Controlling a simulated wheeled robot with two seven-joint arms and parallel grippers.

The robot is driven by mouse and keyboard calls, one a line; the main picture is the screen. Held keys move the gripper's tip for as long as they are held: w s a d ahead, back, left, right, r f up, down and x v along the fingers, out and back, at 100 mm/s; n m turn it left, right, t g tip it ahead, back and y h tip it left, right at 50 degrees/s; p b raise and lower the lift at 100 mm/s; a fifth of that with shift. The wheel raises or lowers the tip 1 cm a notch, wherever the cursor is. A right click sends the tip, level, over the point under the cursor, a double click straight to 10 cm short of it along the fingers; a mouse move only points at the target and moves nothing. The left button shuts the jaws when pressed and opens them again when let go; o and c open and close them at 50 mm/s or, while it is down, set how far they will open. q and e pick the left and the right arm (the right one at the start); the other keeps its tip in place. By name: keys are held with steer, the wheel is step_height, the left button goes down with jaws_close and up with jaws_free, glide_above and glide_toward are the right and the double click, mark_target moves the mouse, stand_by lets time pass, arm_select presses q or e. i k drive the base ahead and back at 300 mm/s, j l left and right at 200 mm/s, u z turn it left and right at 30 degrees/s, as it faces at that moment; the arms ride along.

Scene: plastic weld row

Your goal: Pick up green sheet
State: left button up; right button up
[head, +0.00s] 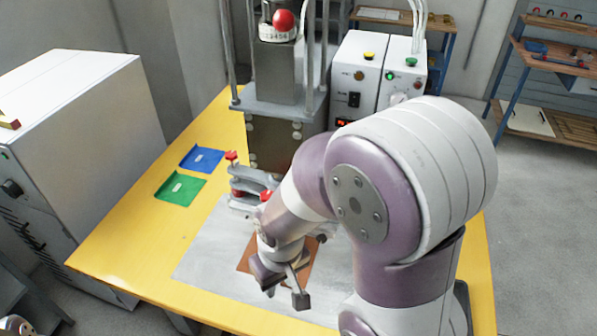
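My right gripper (284,291) is over the grey plate on the table, to the right of and nearer than the green sheet. Its fingers are apart and I see nothing between them. It is well clear of the green sheet. My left gripper is not in view.
A brown square (304,262) lies on the grey plate (212,262), partly hidden by my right arm. A welding machine (275,140) with red-capped clamps (250,185) stands behind. White control boxes (357,75) stand beside it. A white cabinet (85,110) is left of the table.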

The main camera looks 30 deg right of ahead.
mark_target(180, 189)
steer(key=i+j+u, duration=0.35)
steer(key=i+u, duration=0.35)
steer(key=i+j+z, duration=0.35)
steer(key=i, duration=0.25)
steer(key=i+j+z, duration=0.4)
steer(key=i, duration=0.2)
steer(key=i+j+z, duration=0.15)
steer(key=z, duration=0.2)
steer(key=i+j+z, duration=0.2)
steer(key=z, duration=0.2)
